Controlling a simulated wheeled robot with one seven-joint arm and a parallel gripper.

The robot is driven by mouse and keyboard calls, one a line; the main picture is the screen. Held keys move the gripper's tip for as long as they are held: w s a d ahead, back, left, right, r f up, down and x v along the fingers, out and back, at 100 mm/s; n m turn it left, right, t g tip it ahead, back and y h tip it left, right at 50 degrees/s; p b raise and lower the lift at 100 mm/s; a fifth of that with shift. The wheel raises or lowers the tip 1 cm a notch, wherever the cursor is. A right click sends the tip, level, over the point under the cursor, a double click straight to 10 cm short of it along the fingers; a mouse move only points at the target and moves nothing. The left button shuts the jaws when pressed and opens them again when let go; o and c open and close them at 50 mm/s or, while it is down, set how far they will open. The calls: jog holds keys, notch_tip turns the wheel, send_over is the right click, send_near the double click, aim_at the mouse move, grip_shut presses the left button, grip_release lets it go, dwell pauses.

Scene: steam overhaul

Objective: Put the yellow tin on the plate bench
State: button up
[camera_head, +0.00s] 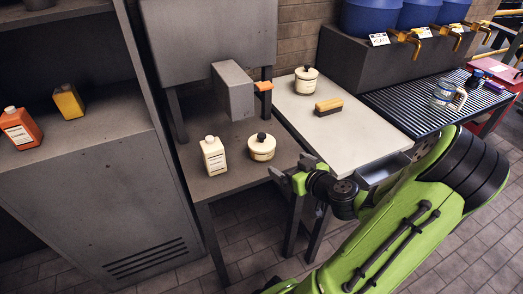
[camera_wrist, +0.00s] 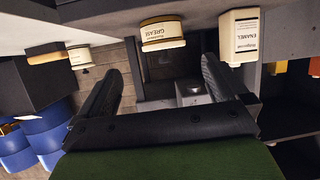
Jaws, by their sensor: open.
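The yellow tin (camera_head: 68,101) stands on the shelf of the grey cabinet at the left, beside an orange bottle (camera_head: 20,128). A bench with a pale flat top (camera_head: 318,124), which I take as the plate bench, stands right of centre and carries a cream pot and a brush. My gripper (camera_head: 290,168) is open and empty at the front right of the grey table, well away from the tin. It also shows in the wrist view (camera_wrist: 161,68).
The grey table (camera_head: 215,184) holds a white enamel bottle (camera_head: 213,156) and a cream grease pot (camera_head: 262,147). A grey machine head with an orange lever (camera_head: 264,86) overhangs it. Blue drums with taps and a slatted rack (camera_head: 420,103) with a mug stand right. The pale top's front half is clear.

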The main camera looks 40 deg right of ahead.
aim_at(268, 152)
jog(key=p+x, duration=0.2)
jog(key=x, duration=1.3)
jog(key=shift+w+f, duration=0.2)
jog(key=shift+w, duration=0.2)
jog(key=shift+a, duration=0.1)
jog(key=shift+s, duration=0.1)
jog(key=shift+c, duration=0.3)
jog(key=c, duration=1.7)
jog(key=shift+r, duration=0.1)
jog(key=shift+r+p, duration=0.1)
jog(key=shift+p, duration=0.25)
